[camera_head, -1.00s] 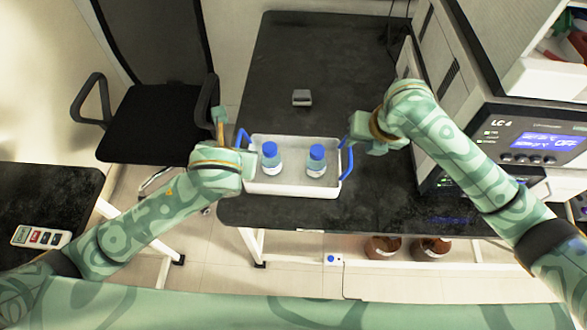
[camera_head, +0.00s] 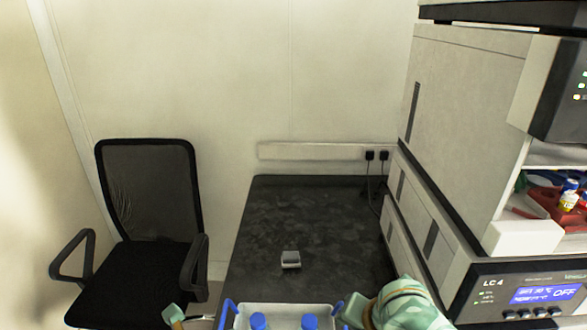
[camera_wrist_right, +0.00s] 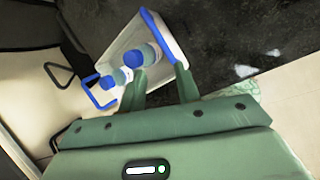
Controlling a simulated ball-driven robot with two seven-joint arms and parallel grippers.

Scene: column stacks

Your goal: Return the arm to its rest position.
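The white tray (camera_head: 285,310) with blue handles stands at the near edge of the dark bench, cut off by the bottom of the head view. Two blue-capped bottles (camera_head: 259,321) (camera_head: 309,321) stand in it. My right gripper (camera_head: 352,310) is beside the tray's right handle. In the right wrist view its fingers (camera_wrist_right: 160,72) are spread apart, with nothing clamped between them, close to the tray's blue handle (camera_wrist_right: 178,45). Of my left gripper, only a green finger (camera_head: 173,314) shows, left of the tray and apart from its left handle; the rest is out of view.
A small grey block (camera_head: 290,260) lies on the dark bench (camera_head: 320,215) behind the tray. The tall LC instrument (camera_head: 470,150) fills the right side. A black office chair (camera_head: 150,220) stands at left.

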